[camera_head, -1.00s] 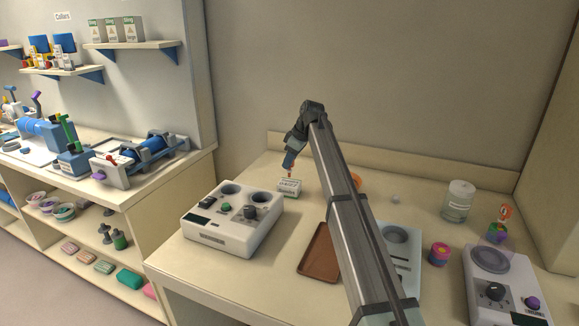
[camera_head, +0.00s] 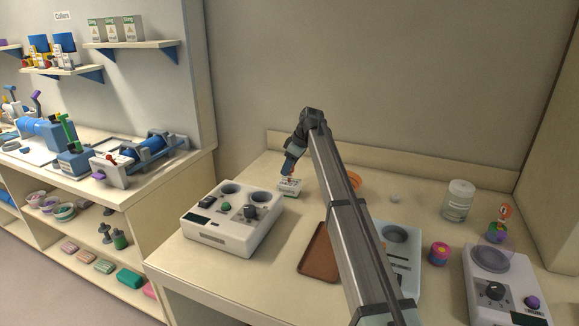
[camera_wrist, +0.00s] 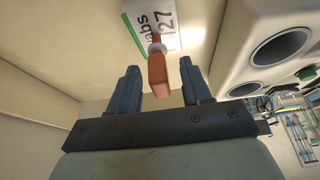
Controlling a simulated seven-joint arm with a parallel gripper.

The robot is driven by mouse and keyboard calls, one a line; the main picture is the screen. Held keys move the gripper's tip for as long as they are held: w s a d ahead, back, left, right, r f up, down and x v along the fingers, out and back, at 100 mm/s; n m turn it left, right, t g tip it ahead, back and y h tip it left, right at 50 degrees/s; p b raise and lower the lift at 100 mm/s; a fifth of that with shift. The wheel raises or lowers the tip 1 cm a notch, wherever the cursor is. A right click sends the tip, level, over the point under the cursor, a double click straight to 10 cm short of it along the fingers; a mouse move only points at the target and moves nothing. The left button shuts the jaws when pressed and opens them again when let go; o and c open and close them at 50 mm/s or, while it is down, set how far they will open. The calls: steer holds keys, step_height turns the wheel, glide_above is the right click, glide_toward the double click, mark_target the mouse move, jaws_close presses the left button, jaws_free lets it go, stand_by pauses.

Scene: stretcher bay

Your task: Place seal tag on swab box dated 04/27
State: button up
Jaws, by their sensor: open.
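The swab box (camera_head: 289,190) is a small white box with a green band, standing on the counter behind the white two-well device. In the wrist view its label (camera_wrist: 138,22) shows part of a word ending "abs" and "/27"; the rest is cut off or covered. The seal tag (camera_wrist: 158,75) is a red-brown piece with a pale end that overlaps the box's label; firm contact is hard to judge. My gripper (camera_wrist: 158,84) is open, with a finger on either side of the tag and gaps visible. In the head view my gripper (camera_head: 289,172) is just above the box.
The white two-well device (camera_head: 232,222) stands close in front of the box. A brown tray (camera_head: 318,252) lies to the right, partly behind my arm.

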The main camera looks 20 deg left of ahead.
steer(key=v, duration=1.2)
steer(key=shift+r, duration=0.2)
steer(key=shift+a, duration=0.1)
